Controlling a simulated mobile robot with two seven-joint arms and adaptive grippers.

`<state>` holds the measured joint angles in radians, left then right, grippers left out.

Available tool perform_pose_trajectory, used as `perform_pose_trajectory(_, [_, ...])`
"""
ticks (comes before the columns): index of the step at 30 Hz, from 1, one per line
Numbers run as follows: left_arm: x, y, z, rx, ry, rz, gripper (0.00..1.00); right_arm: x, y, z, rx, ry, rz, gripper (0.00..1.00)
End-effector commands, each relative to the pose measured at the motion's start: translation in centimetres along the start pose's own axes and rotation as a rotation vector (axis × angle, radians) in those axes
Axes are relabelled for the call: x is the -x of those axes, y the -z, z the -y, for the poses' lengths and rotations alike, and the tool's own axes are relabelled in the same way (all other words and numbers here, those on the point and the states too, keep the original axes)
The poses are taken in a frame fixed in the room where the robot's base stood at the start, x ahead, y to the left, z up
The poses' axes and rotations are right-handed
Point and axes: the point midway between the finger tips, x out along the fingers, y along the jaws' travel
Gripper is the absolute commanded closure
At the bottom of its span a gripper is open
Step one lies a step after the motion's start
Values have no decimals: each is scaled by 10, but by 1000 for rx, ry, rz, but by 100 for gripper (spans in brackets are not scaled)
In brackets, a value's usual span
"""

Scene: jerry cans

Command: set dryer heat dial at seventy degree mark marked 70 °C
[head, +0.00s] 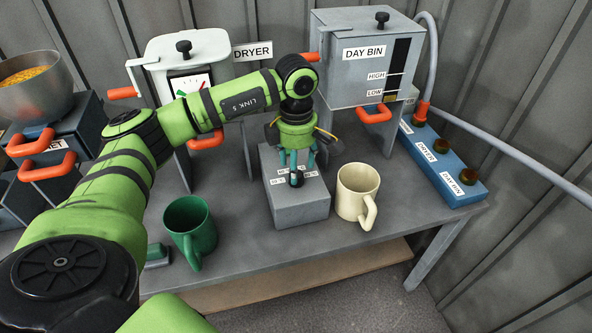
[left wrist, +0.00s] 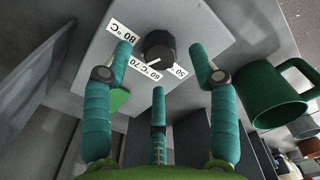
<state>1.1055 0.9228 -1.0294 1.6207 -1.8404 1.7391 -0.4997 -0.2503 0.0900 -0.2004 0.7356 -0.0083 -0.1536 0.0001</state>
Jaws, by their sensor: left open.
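The heat dial is a black knob (left wrist: 158,47) on top of a grey control box (head: 290,208). In the left wrist view, white labels around it include 80 °C (left wrist: 122,31), 70 (left wrist: 135,62), 60 °C (left wrist: 153,75) and 50 (left wrist: 181,69). I cannot tell surely which mark its pointer faces. My left gripper (head: 297,172) points down over the box. In the left wrist view its three teal fingers (left wrist: 160,75) are spread open near the dial, with nothing clearly held. In the head view the fingers partly hide the dial and labels. My right gripper is not in view.
A green mug (head: 190,228) stands left of the box and a cream mug (head: 357,192) close on its right. The dryer (head: 195,50) and day bin (head: 350,70) stand behind. A blue switch panel (head: 440,165) lies at right. A metal bowl (head: 35,90) sits far left.

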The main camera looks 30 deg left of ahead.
Motion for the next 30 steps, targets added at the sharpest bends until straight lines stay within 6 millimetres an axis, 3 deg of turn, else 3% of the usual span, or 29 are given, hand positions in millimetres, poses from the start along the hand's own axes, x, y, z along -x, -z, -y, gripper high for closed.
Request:
perform_pose_trajectory(6, [50,-1,-1,-1,-3,2,41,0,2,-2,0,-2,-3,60])
perform_pose_trajectory(12, [80,0,0,0,-1,1,41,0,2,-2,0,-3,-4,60])
perform_pose_trajectory(18, [91,0,0,-1,2,0,41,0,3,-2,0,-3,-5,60])
perform_pose_trajectory(30, [91,0,0,-1,2,-1,41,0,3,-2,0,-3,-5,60])
